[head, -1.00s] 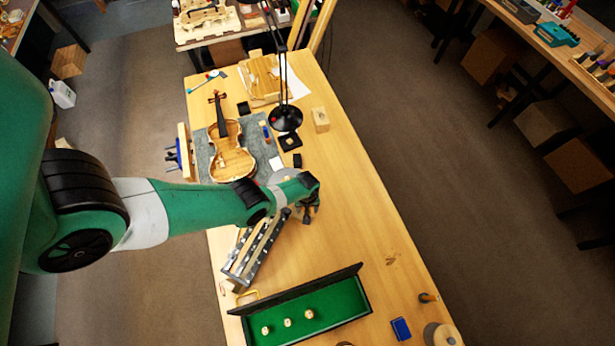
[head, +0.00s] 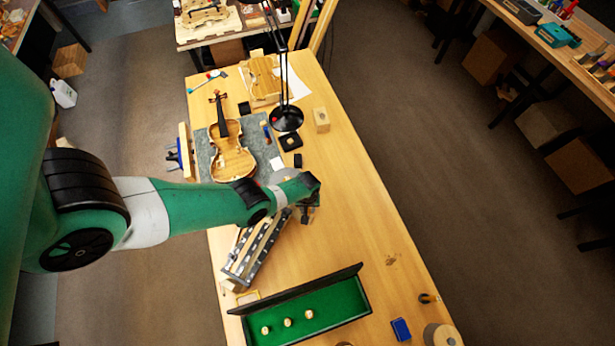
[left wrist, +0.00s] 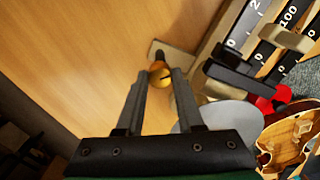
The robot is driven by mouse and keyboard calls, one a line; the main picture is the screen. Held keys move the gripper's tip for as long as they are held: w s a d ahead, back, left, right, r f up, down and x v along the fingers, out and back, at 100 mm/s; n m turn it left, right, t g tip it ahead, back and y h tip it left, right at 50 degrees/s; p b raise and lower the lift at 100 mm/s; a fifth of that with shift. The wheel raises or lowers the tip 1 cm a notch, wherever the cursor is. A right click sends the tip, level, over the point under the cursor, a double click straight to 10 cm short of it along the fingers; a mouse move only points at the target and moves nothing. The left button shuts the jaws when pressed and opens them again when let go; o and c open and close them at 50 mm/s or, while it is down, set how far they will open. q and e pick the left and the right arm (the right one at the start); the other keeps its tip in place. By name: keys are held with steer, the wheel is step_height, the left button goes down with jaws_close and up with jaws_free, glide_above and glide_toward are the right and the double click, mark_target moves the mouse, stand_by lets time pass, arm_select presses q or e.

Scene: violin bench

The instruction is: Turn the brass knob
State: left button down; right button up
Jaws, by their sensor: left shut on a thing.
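The brass knob (left wrist: 160,71) is a small rounded, yellow-orange piece with a dark line across its face. It sits in front of a pale plate (left wrist: 157,48) in the left wrist view. My left gripper (left wrist: 164,77) has its two fingers on either side of the knob and is shut on it. In the head view my left gripper (head: 309,213) is low over the bench, at the upper right end of a long fixture with metal rails (head: 257,247). The arm hides the knob there. My right gripper is not in view.
A violin (head: 232,156) lies on a grey mat (head: 202,150) behind my arm. A black lamp (head: 287,118) stands farther back. A green-lined case (head: 340,300) with small pale pieces and a blue box (head: 401,329) are at the front. The bench's right side is mostly clear.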

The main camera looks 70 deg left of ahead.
arm_select(q)
steer(key=m, duration=0.6)
steer(key=shift+m, duration=0.3)
steer(key=m, duration=0.6)
stand_by(0.4)
steer(key=c, duration=0.5)
jaws_free()
steer(key=shift+c, duration=0.2)
